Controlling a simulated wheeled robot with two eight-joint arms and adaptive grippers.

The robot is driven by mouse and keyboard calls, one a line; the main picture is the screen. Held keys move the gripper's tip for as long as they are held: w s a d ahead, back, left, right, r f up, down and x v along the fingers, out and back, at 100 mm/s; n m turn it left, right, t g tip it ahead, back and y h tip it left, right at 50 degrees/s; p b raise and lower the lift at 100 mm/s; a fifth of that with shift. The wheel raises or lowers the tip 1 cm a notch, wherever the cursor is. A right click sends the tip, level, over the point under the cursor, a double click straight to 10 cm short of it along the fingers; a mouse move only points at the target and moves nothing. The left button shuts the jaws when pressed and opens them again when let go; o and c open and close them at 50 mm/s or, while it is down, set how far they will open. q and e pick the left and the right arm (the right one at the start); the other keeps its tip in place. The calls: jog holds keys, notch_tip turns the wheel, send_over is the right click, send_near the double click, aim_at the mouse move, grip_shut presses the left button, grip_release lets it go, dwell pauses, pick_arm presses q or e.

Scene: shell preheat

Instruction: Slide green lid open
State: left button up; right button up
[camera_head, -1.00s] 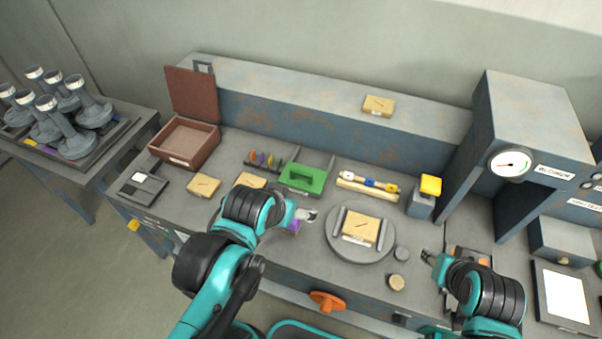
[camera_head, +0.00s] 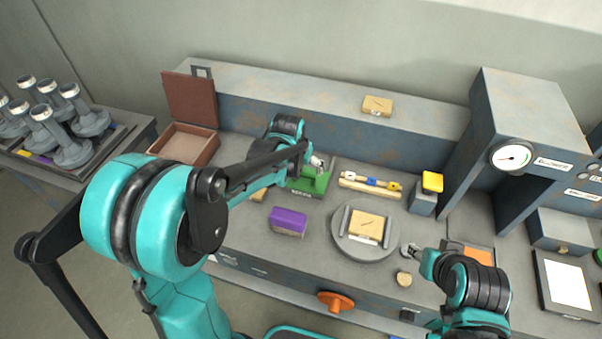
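The green lid (camera_head: 309,185) sits on the bench at the back middle, in a grey frame with rails. My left gripper (camera_head: 319,162) is over the far right part of the green lid, close to it or touching it; I cannot tell which. Its fingers look close together, but they are small and partly hidden by the arm. My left arm covers the left part of the lid. My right gripper (camera_head: 410,250) is low over the bench, right of the round plate, with its fingers near a small grey knob; its finger gap is unclear.
A purple block (camera_head: 288,221) lies in front of the green lid. A round plate (camera_head: 340,244) carries a tan block (camera_head: 368,227). A rack with coloured beads (camera_head: 370,182), a yellow-topped post (camera_head: 432,183) and an open brown box (camera_head: 213,150) stand around. The press with a gauge (camera_head: 511,157) rises at right.

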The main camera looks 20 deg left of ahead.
aim_at(304, 174)
pick_arm(q)
jog(key=b+x, duration=0.2)
jog(key=x, duration=0.4)
jog(key=shift+w+f, duration=0.15)
jog(key=shift+f, duration=0.05)
